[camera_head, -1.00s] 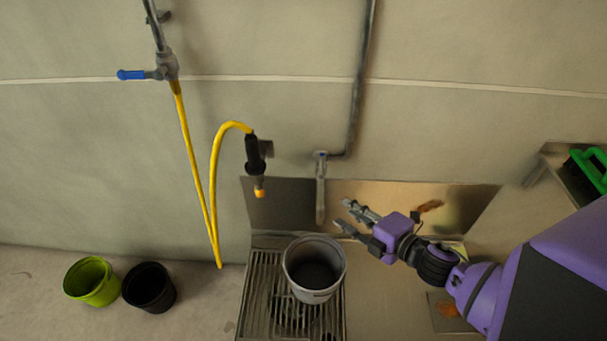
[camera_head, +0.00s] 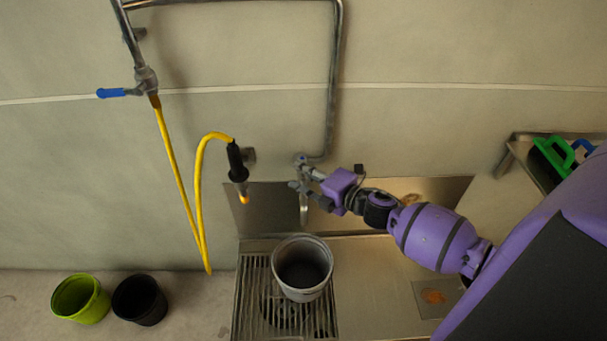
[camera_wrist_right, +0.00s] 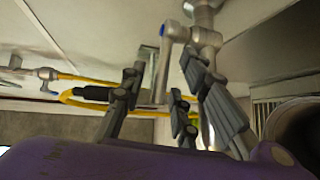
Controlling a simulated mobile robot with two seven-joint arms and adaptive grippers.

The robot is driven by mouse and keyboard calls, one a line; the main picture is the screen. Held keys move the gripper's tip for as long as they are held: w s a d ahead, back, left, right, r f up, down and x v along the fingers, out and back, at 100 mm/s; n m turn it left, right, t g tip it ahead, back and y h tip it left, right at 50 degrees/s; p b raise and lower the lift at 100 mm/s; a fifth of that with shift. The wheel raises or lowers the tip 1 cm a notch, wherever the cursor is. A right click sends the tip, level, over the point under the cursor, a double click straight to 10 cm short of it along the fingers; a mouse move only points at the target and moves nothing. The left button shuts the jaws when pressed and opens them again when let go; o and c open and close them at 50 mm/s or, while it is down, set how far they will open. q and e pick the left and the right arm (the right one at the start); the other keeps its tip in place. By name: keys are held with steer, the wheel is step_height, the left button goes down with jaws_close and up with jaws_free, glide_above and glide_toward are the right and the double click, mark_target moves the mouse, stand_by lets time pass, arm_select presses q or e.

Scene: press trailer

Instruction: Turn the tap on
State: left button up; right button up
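In the right wrist view, the tap body (camera_wrist_right: 204,38) is at the top. My left gripper is not in view.
A grey bucket (camera_head: 302,268) stands on the drain grate (camera_head: 255,300) below the tap. A yellow hose (camera_head: 197,180) hangs to the left from a blue-handled valve (camera_head: 112,93). Green (camera_head: 80,299) and black (camera_head: 140,300) buckets stand on the floor. A shelf (camera_head: 517,160) is at right.

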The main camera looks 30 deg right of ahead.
jaws_close()
stand_by(0.4)
